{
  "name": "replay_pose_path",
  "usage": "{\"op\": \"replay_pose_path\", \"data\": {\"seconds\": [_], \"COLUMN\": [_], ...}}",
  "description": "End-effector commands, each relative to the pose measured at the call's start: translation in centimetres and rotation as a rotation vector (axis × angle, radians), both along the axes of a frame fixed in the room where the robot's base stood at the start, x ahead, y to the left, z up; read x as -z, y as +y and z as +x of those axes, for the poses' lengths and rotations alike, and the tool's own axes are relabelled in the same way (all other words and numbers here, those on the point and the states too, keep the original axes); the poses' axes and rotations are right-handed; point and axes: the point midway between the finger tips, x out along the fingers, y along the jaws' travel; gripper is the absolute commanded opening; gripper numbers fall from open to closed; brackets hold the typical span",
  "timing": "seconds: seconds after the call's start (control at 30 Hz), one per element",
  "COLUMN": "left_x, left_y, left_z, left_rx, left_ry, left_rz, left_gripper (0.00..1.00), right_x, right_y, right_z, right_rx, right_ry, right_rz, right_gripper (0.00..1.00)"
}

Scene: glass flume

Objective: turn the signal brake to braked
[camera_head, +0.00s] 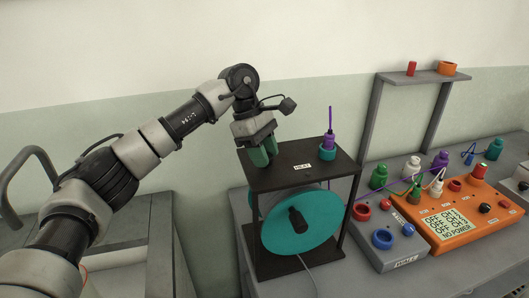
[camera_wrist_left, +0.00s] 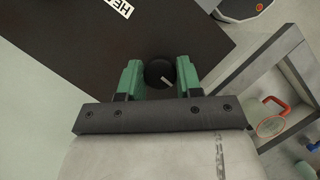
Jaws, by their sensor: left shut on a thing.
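A round black knob with a white pointer mark (camera_wrist_left: 160,73) sits on the black top plate (camera_head: 312,158) of a stand; it appears to be the signal brake. My left gripper (camera_head: 261,157) reaches down onto the plate's left end. Its green fingers (camera_wrist_left: 160,80) are shut on the knob, one on each side. In the head view the fingers hide the knob. No braked or released lettering can be read beside it. My right gripper is in neither view.
Below the plate hangs a teal reel (camera_head: 285,235) with a black handle. Right of the stand are a grey box (camera_head: 393,253) and an orange box (camera_head: 480,212). A grey shelf frame (camera_head: 422,77) rises behind.

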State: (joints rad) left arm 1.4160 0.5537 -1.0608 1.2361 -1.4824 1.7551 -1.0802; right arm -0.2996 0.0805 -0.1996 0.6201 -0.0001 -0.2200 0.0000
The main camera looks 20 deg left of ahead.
Motion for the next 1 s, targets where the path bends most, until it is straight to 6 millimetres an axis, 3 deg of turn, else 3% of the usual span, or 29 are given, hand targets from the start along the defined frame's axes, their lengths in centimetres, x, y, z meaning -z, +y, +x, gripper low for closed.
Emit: {"op": "replay_pose_path", "data": {"seconds": [0.03, 0.07, 0.2, 0.57, 1.0], "left_x": [-0.3, -0.3, -0.2, -0.6, -8.1], "left_y": [0.0, 0.0, 0.0, 0.2, 3.2], "left_z": [0.1, 0.1, 0.0, 0.1, 0.7], "left_rx": [0.000, 0.000, -0.001, -0.002, -0.002], "left_ry": [-0.006, -0.006, -0.004, -0.004, -0.005], "left_rz": [-0.002, -0.002, -0.002, -0.001, -0.003], "left_gripper": [0.11, 0.39, 0.60, 0.60, 0.60], "right_x": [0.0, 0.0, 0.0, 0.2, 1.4], "right_y": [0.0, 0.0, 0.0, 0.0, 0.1], "right_z": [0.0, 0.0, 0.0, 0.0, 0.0], "right_rx": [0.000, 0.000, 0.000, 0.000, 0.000], "right_ry": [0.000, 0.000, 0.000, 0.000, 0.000], "right_rz": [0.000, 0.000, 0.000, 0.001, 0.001], "right_gripper": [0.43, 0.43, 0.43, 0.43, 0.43]}}
